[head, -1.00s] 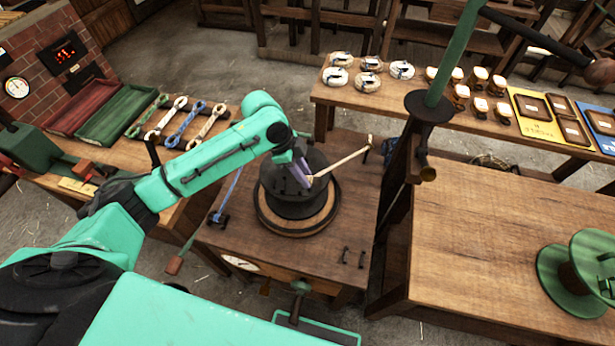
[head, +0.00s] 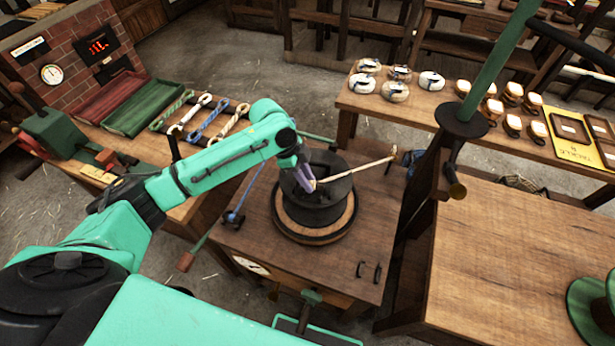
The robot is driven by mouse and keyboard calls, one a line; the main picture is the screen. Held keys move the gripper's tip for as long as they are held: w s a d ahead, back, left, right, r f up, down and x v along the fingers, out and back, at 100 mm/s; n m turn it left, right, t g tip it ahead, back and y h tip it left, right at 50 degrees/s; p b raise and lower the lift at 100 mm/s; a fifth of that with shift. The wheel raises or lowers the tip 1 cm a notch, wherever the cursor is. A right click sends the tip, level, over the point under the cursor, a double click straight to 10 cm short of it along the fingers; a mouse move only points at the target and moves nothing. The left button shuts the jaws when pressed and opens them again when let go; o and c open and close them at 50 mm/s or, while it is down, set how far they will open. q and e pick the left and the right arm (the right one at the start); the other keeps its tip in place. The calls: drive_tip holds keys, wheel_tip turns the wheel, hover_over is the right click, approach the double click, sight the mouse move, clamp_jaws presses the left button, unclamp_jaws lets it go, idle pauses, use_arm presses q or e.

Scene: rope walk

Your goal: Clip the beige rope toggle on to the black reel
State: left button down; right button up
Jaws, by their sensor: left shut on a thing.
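The black reel (head: 318,214) stands upright on a round wooden base on the middle bench. My left gripper (head: 309,183) reaches down over the reel's open top, its fingers shut. The beige rope (head: 357,170) runs taut from the fingertips to the right, over the reel's rim, to a post at the bench's right edge. The toggle at the rope's end is in the fingers and mostly hidden by them. I cannot tell whether it touches the reel's clip. My right gripper is not in view.
A dark post with a green pole (head: 497,65) stands right of the reel. The bench front is mostly clear.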

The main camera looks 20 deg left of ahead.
use_arm(q)
drive_tip(key=shift+s+f, duration=0.1)
drive_tip(key=shift+f, duration=0.75)
drive_tip(key=shift+f, duration=0.35)
drive_tip(key=c, duration=0.6)
unclamp_jaws()
wheel_tip(320, 180, up, 7)
drive_tip(key=p, duration=0.7)
drive_tip(key=shift+r, duration=0.15)
